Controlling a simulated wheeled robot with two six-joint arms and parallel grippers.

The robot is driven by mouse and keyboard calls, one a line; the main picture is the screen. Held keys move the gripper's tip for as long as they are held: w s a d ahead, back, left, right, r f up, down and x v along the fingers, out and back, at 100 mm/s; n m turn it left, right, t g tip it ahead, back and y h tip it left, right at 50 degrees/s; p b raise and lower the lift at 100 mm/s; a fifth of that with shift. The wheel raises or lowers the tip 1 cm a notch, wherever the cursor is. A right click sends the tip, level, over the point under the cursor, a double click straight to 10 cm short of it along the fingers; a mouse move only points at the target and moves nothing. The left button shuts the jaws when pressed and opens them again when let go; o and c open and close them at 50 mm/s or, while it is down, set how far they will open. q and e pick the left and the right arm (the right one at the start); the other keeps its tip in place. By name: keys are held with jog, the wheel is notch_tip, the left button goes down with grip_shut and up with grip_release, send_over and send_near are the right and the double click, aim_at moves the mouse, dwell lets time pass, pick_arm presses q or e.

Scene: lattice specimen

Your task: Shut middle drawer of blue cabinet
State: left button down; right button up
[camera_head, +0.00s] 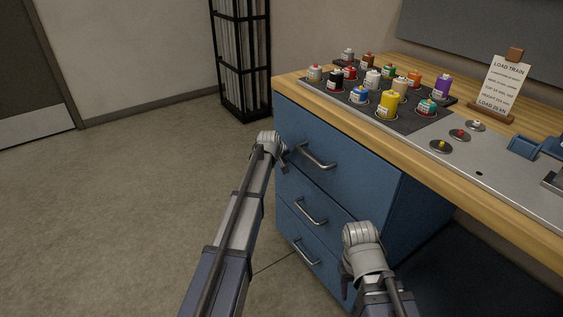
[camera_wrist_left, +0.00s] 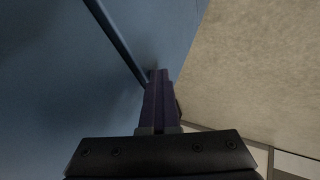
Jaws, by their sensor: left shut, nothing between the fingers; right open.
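The blue cabinet (camera_head: 350,150) stands under the wooden worktop with three stacked drawers, each with a metal bar handle. The middle drawer (camera_head: 290,197) has its handle (camera_head: 311,211) facing me, and its front looks about flush with the drawers above and below. My left gripper (camera_head: 283,160) is at the cabinet's left edge, left of the top drawer's handle (camera_head: 317,156). In the left wrist view its fingers (camera_wrist_left: 157,88) are shut and empty, close to a blue panel (camera_wrist_left: 60,100) with a dark seam; contact is unclear. My right gripper (camera_head: 346,282) is low, before the cabinet's right side, its fingers mostly hidden.
The worktop (camera_head: 470,180) holds a dark tray of several coloured weights, metal discs, a sign (camera_head: 500,85) on a stand and blue blocks. A black rack (camera_head: 240,60) stands behind, left of the cabinet. The floor (camera_head: 120,200) at left is clear.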

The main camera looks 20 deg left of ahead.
pick_arm(q)
jog(key=s+a+r+p, duration=0.2)
jog(key=s+r+p, duration=0.6)
jog(key=s, duration=0.1)
jog(key=shift+a, duration=0.35)
pick_arm(e)
notch_tip(320, 180, up, 8)
jog(key=a, duration=0.1)
jog(key=shift+s+a, duration=0.15)
jog(key=shift+s, duration=0.05)
